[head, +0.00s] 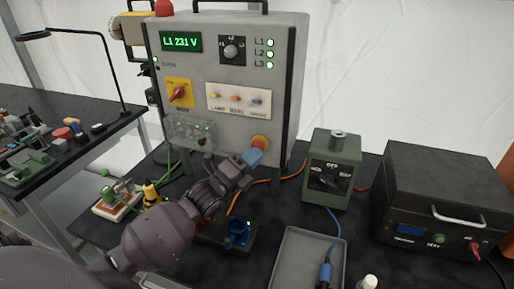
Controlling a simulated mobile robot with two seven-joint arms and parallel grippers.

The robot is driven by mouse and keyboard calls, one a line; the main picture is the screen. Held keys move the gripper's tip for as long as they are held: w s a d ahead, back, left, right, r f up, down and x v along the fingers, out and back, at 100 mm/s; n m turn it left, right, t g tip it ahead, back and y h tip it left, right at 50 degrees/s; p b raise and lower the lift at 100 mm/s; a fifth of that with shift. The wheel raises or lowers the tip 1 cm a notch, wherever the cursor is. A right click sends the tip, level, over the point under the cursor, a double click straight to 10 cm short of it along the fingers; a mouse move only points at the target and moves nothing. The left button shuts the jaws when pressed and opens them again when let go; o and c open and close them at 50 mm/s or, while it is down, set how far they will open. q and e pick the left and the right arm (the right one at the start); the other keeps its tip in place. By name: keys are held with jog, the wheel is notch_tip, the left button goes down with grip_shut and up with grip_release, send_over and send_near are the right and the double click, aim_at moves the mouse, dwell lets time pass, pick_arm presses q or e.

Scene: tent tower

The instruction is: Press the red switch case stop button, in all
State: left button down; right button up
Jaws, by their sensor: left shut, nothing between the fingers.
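The grey switch case (225,100) stands upright on the black table, its front panel facing me. The display (181,41) reads L1 231 V, and three green lamps (270,54) are lit. My right gripper is not in view.
A green box with a dial (331,170) and a black unit (440,200) stand to the right. A grey tray (303,238) lies in front. A clear cover (190,132) juts from the panel left of the button. A cluttered side table (90,145) is at left.

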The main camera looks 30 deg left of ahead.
pick_arm(q)
jog(key=shift+w+a, duration=0.2)
jog(key=shift+w, duration=0.55)
dwell(1.0)
jog(key=shift+s, duration=0.1)
dwell(0.3)
jog(key=shift+s+d+p, duration=0.25)
jog(key=shift+s+p, duration=0.1)
jog(key=shift+s, duration=0.5)
jog(key=s+p, duration=0.1)
jog(key=s, duration=0.1)
jog(key=s+d+p, duration=0.1)
jog(key=s, duration=0.2)
dwell(1.1)
